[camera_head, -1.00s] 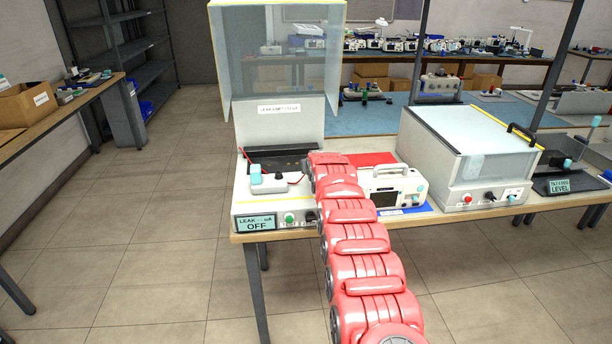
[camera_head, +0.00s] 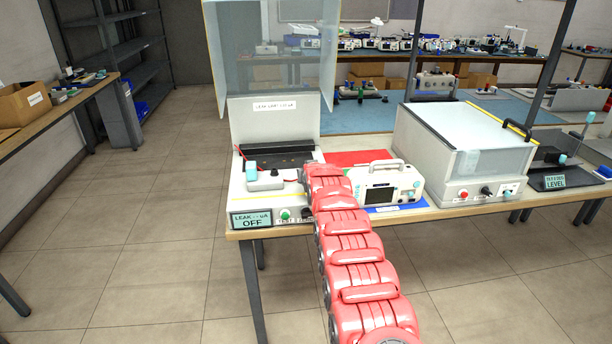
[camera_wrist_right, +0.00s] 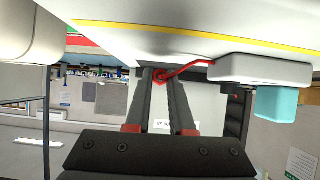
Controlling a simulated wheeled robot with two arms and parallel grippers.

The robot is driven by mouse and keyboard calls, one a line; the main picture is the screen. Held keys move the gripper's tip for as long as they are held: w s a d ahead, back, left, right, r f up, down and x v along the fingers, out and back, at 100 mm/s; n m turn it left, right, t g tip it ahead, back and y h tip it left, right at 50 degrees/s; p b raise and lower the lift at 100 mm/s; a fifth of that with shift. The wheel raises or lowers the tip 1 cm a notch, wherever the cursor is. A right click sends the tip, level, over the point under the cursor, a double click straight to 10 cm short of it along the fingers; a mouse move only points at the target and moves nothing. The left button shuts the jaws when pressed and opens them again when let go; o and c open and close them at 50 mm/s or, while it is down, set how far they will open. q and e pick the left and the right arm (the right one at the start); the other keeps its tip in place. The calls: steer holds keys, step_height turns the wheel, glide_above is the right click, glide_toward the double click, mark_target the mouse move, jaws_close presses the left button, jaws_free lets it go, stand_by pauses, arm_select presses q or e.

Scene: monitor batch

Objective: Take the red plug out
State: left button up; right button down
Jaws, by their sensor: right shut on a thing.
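The red plug (camera_wrist_right: 160,76) is between the fingertips of my right gripper (camera_wrist_right: 161,75) in the right wrist view, and the jaws are shut on it. A red lead (camera_wrist_right: 190,68) runs from it to a grey block with a teal knob (camera_wrist_right: 262,72). In the head view the block (camera_head: 268,180) sits on the white leak tester (camera_head: 288,202), whose display reads OFF. My red right arm (camera_head: 345,235) hides the plug and gripper there. I cannot tell whether the plug is still seated in a socket. My left gripper is in neither view.
The tester's clear lid (camera_head: 270,55) stands raised. A white monitor with a handle (camera_head: 385,186) is on the table just right of my arm. Farther right is a white box with a clear cover (camera_head: 470,135). Open floor lies to the left of the table.

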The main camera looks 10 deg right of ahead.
steer(key=shift+f, duration=0.25)
steer(key=shift+f+b, duration=0.35)
steer(key=shift+f, duration=0.15)
steer(key=shift+f, duration=0.1)
steer(key=c, duration=0.7)
jaws_free()
